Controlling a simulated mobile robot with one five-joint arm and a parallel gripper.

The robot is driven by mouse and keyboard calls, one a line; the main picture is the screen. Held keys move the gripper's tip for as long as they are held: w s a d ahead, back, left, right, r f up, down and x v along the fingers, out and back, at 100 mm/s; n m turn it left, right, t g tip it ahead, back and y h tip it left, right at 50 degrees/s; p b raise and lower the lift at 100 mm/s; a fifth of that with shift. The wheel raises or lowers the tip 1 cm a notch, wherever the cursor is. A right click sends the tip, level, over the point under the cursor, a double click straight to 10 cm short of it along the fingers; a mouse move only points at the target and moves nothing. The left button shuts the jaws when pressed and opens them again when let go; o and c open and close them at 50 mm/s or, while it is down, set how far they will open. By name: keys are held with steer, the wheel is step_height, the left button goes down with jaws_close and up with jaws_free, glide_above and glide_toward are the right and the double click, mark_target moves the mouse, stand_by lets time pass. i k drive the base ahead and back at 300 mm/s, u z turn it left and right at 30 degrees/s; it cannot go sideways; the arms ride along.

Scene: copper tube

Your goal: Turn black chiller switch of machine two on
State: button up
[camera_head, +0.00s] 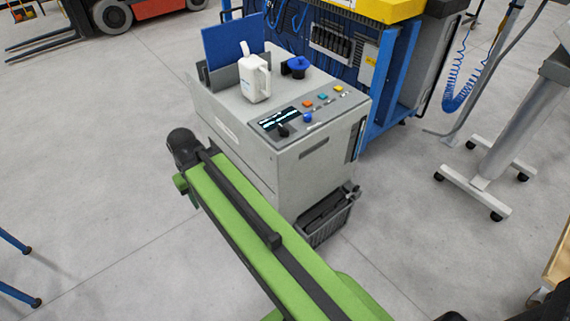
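A grey box-shaped machine (232,140) stands in the middle of the view, with a sloped control panel on its top front edge. A small black knob-like switch (283,131) sits by the panel's dark display (279,118); its setting is too small to read. A blue knob (308,117) is to its right, with several coloured buttons such as an orange one (308,104) behind. I cannot read a machine number. My green and black arm runs from the bottom up to the machine's left front side. No gripper fingers show.
A white jug (255,78) and a blue cap (298,66) stand on the machine. A dark crate (327,214) is at its lower front. A blue-framed workbench (390,65) is behind, and a wheeled stand (490,170) is right. Floor at left is mostly clear.

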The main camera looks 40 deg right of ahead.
mark_target(284, 132)
steer(key=z, duration=1.25)
steer(key=k, duration=1.35)
steer(key=u, duration=1.2)
steer(key=i, duration=1.7)
steer(key=u, duration=0.05)
